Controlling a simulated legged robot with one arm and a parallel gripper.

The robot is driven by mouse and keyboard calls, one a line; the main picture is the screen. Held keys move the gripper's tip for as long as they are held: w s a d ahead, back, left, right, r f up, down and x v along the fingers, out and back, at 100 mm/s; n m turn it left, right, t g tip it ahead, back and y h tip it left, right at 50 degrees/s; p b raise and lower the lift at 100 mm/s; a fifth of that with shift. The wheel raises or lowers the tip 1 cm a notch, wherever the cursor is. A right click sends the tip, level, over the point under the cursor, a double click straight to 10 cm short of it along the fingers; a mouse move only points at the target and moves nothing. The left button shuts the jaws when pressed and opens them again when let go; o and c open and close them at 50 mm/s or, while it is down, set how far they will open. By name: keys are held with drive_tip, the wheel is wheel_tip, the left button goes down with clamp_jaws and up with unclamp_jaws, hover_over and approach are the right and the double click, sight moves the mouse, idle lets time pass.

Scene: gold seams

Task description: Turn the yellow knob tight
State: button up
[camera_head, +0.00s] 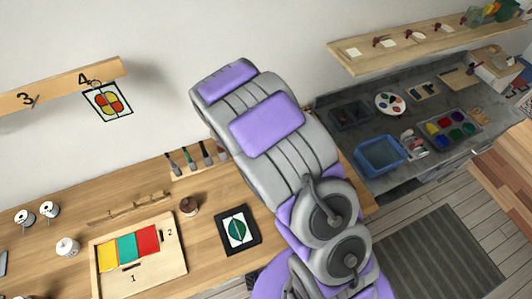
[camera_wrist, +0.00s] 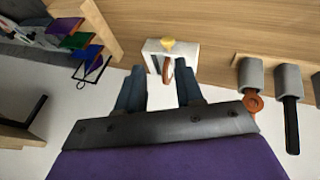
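In the wrist view a small yellow piece, which looks like the yellow knob (camera_wrist: 168,43), sits on a white block (camera_wrist: 152,46) against the wooden surface. A brown, rounded piece (camera_wrist: 167,70) shows just below it on the block. My gripper (camera_wrist: 160,80) is open, with its two dark fingers apart and pointing at the block. The fingertips are near the block's lower edge, and nothing is visibly held between them. I cannot tell whether a finger touches the block. In the head view my arm covers the middle, and neither the knob nor my fingers can be made out.
Grey holders (camera_wrist: 251,76), one with an orange ring (camera_wrist: 253,103), stand right of my gripper. A wooden shelf edge (camera_wrist: 95,28) is at upper left. The wooden bench (camera_head: 205,258) carries a colored panel board (camera_head: 180,262) and a dark framed leaf picture (camera_head: 238,230).

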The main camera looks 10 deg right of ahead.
drive_tip(key=w+f, duration=0.1)
drive_tip(key=f, duration=0.1)
drive_tip(key=w+f+b, duration=0.1)
drive_tip(key=f, duration=0.1)
drive_tip(key=w+a+f, duration=0.1)
drive_tip(key=f, duration=0.1)
drive_tip(key=shift+f+b, duration=0.1)
drive_tip(key=shift+b, duration=0.3)
drive_tip(key=w+d+f, duration=0.1)
drive_tip(key=w+d+f+b, duration=0.1)
drive_tip(key=d+f, duration=0.1)
drive_tip(key=shift+d+f, duration=0.3)
drive_tip(key=shift+w+a, duration=0.1)
drive_tip(key=shift+a, duration=0.8)
drive_tip(key=shift+c, duration=0.8)
drive_tip(key=shift+d, duration=0.55)
drive_tip(key=c, duration=0.4)
drive_tip(key=shift+a, duration=0.15)
clamp_jaws()
